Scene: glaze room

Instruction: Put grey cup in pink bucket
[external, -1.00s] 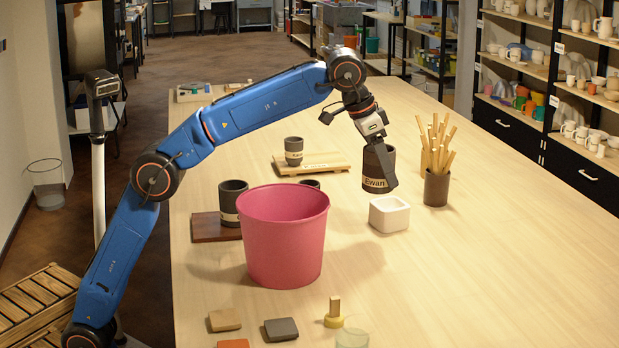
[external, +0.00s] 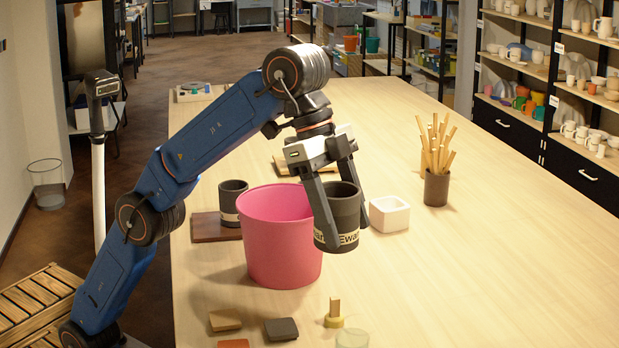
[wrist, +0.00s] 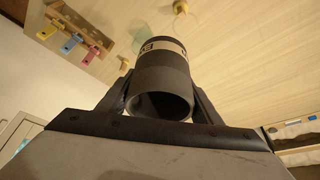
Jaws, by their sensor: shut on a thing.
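A dark grey cup with a pale name band (external: 341,205) is held between the two fingers of my gripper (external: 345,236). It is upright or nearly so, at the right side of the pink bucket (external: 281,255), partly overlapping its edge in the external view. I cannot tell whether it touches the bucket. The bucket stands on the table, and its floor is hidden. In the wrist view the cup (wrist: 160,80) sits between the fingers with its open mouth toward the camera. The bucket is not recognisable there.
A similar dark cup (external: 229,190) stands on a brown board (external: 207,226) behind the bucket. A white square pot (external: 390,215) and a dark holder of wooden sticks (external: 436,190) stand to the right. Small tiles (external: 281,329) lie in front. The table's right front is clear.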

